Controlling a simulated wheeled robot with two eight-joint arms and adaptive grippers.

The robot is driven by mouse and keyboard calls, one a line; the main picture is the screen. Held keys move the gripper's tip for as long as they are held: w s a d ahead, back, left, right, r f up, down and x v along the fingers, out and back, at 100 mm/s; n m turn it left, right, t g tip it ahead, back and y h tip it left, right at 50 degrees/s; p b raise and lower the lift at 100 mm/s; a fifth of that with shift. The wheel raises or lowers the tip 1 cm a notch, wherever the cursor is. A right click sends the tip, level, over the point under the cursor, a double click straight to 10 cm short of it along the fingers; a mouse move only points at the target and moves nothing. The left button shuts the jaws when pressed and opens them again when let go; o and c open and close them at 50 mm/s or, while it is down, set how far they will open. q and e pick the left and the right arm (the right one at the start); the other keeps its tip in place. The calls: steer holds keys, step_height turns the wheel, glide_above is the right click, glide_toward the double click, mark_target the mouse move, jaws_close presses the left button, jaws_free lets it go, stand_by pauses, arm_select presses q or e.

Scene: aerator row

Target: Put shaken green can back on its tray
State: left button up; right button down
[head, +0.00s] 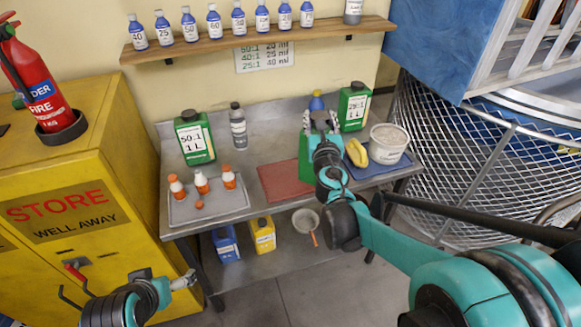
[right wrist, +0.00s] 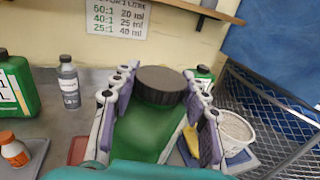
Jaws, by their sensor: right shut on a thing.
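My right gripper (head: 321,122) is shut on a green can (head: 305,160) with a black cap. In the right wrist view the fingers (right wrist: 160,105) lie either side of the can (right wrist: 150,132), below its cap (right wrist: 161,85). The can looks upright, at the right end of a flat red tray or mat (head: 277,183); I cannot tell whether its base touches anything. Two other green cans stand on the bench: one labelled 50:1 (head: 194,138) at left, one labelled 25:1 (head: 354,106) behind right. My left gripper (head: 186,281) is low at left, away from the bench; its opening is unclear.
A grey tray (head: 230,208) holds small orange-and-white bottles. A grey bottle (head: 238,127) stands behind. A shelf (head: 260,39) with bottles hangs above. Clear bench lies around the grey bottle.

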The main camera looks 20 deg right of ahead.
steer(key=shift+w+d+r, duration=0.2)
steer(key=shift+w+d, duration=0.1)
steer(key=shift+w, duration=0.05)
steer(key=shift+w+f, duration=0.1)
steer(key=shift+w, duration=0.15)
arm_select(q)
step_height(320, 180, down, 6)
steer(key=b, duration=0.6)
steer(key=shift+w+d, duration=0.2)
steer(key=shift+w, duration=0.2)
arm_select(e)
steer(key=w+a+f, duration=0.7)
steer(key=w+f, duration=0.1)
steer(key=f, duration=0.2)
steer(key=shift+w+f, duration=0.25)
steer(key=shift+w, duration=0.05)
